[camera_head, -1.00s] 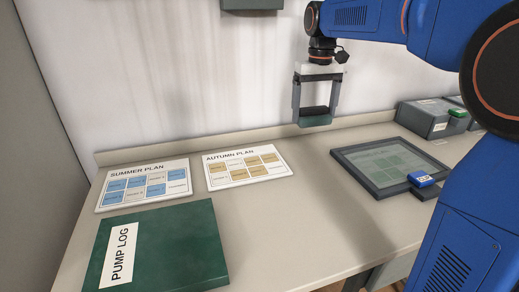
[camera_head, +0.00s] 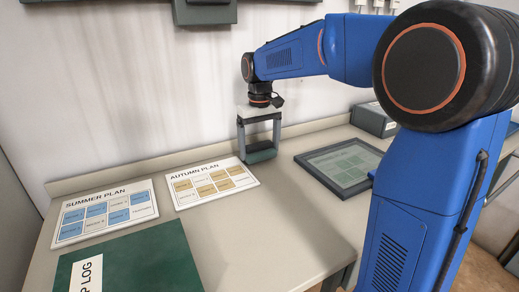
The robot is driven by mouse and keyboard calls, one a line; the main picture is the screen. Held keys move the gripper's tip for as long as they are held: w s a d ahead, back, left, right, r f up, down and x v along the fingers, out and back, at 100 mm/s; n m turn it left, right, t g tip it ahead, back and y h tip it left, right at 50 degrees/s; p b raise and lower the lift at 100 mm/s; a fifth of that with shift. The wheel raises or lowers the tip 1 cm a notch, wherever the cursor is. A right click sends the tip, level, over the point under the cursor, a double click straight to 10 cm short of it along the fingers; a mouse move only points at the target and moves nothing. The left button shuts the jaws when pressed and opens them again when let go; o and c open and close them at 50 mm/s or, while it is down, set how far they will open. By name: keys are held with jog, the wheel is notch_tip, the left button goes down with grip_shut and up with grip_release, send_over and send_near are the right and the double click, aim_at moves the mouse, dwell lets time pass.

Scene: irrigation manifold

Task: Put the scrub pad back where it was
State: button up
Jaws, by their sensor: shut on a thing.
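My gripper (camera_head: 260,152) is at the back of the counter, just right of the autumn plan card. Its two grey fingers point down and are shut on a dark grey-green block, which I take to be the scrub pad (camera_head: 261,155). The pad spans the gap between the fingertips. It is low over the counter by the back ledge; I cannot tell whether it touches the surface.
The autumn plan card (camera_head: 212,184) and summer plan card (camera_head: 105,211) lie left of the gripper. A green pump log (camera_head: 145,265) lies in front. A dark-framed panel (camera_head: 335,163) and a grey box (camera_head: 372,119) are to the right. The counter's middle (camera_head: 240,225) is bare.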

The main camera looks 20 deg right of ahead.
aim_at(260, 145)
jog(key=shift+f, duration=0.35)
jog(key=shift+f, duration=0.1)
jog(key=o, duration=1.1)
notch_tip(260, 145, up, 12)
jog(key=shift+d, duration=0.1)
